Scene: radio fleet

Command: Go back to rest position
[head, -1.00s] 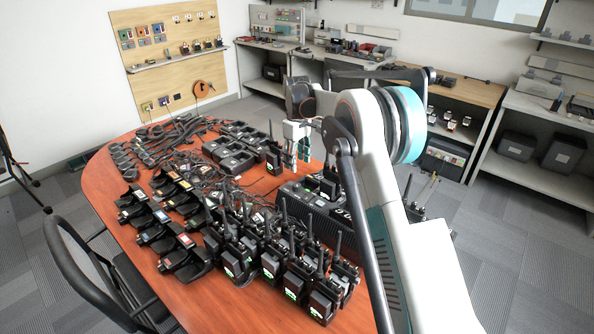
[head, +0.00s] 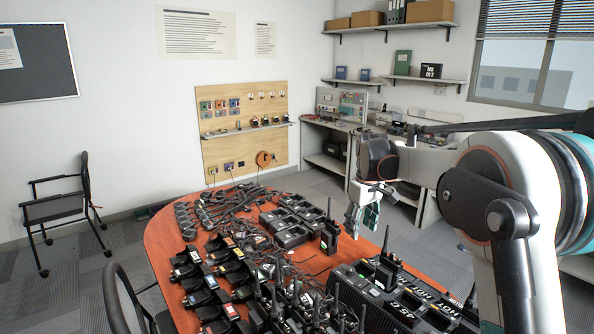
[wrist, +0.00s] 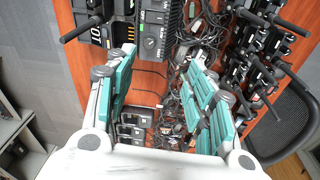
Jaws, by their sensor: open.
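My gripper (head: 364,217) is open and empty, held above the right part of the orange-brown table (head: 163,247) in the head view. In the wrist view my gripper (wrist: 160,95) shows its two teal-padded fingers wide apart, with cables and black chargers below and nothing between the pads. My arm reaches in from the right side of the head view.
Several black radios (head: 329,238), a multi-bay charger (head: 350,283) and tangled cables crowd the table. Chairs (head: 62,208) stand at the left. A pegboard (head: 243,128) and side benches (head: 328,165) line the back. Grey floor at the left is partly clear.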

